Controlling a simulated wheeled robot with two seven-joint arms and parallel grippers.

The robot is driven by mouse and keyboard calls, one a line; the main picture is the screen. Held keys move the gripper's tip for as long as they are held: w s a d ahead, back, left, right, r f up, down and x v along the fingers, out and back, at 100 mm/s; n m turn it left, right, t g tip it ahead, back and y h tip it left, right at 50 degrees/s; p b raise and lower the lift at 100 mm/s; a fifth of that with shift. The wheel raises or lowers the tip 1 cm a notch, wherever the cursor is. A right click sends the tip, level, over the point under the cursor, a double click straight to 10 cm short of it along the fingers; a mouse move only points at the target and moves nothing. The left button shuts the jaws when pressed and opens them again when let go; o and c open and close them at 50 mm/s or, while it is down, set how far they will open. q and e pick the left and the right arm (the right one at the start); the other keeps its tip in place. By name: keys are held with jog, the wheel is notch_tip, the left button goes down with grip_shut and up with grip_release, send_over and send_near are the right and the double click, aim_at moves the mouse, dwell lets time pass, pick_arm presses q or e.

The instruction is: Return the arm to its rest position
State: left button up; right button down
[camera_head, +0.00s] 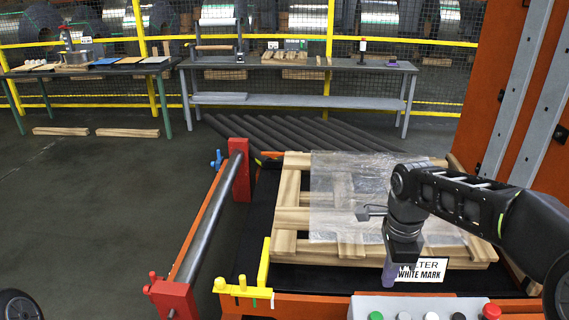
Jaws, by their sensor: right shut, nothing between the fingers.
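My right arm (460,200) comes in from the right and reaches out over the pallet. Its wrist bends down and the right gripper (389,276) points downward, shut, with nothing seen in it. The gripper is in front of the near edge of the wooden pallet (291,216), beside a white sign (425,271) whose text is partly hidden. I cannot tell whether the fingertips touch anything. My left gripper is not in view.
Clear film (335,185) covers part of the pallet. A button panel (400,306) is close below the gripper. A yellow bracket (262,275) and red-ended roller (207,222) stand left; an orange frame (500,90) rises right.

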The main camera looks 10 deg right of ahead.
jog(key=w+a+f+n+t, duration=0.2)
jog(key=w+n+t, duration=0.1)
jog(key=w+n, duration=0.4)
jog(key=w+a+f+n+t+y, duration=0.2)
jog(key=a+f+n, duration=0.6)
jog(key=a+f, duration=0.5)
jog(key=s+a+f+n+g, duration=0.1)
jog(key=s+a+f, duration=0.3)
jog(key=s+f, duration=0.2)
jog(key=s+a+f+n+g+y, duration=0.1)
jog(key=s+a+f+n+g, duration=0.1)
jog(key=s+a+f, duration=0.2)
jog(key=s+a+f+n+g+y, duration=0.1)
jog(key=s+a+f, duration=0.3)
jog(key=s+f, duration=0.6)
jog(key=s+n, duration=0.1)
jog(key=s, duration=0.3)
jog(key=shift+a+f+g, duration=0.2)
jog(key=shift+a+g, duration=0.1)
jog(key=shift+a, duration=0.05)
